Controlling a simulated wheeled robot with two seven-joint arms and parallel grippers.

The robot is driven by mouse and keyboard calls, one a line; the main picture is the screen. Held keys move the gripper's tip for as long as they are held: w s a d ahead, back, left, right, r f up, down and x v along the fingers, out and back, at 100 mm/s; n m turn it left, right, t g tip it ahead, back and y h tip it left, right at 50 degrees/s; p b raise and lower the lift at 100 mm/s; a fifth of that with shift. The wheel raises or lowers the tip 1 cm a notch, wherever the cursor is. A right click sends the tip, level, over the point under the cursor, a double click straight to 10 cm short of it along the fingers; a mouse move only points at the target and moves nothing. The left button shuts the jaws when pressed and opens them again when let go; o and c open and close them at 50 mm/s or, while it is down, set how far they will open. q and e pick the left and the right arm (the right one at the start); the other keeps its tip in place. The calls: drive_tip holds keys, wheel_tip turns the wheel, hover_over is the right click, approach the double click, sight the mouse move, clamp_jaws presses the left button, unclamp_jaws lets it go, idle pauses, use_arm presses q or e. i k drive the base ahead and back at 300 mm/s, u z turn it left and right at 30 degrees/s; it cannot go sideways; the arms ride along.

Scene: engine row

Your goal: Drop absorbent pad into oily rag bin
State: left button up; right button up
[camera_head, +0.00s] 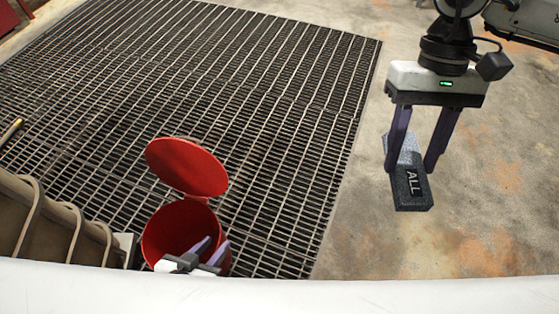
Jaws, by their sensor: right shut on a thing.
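The absorbent pad (408,190) is a dark grey block marked "ALL", at the right of the head view. My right gripper (411,169) is shut on it, one finger on each side, and holds it over the bare floor. The oily rag bin (155,237) is red and round, at the lower left, with its red lid (187,166) tipped up and its mouth uncovered. My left gripper (217,242) is at the bin's near right side, its fingers apart with nothing visible between them. They overlap the bin's mouth in the picture; whether they touch it I cannot tell.
A dark metal floor grating (270,100) spans the left and middle. Stained concrete (480,220) lies clear at the right. A beige ribbed machine part (45,225) stands close at the bin's left. A white surface crosses the bottom edge.

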sight(206, 255)
drive_tip(key=z, duration=0.45)
drive_tip(key=k, duration=2.2)
drive_tip(key=u, duration=0.85)
drive_tip(key=i, duration=1.65)
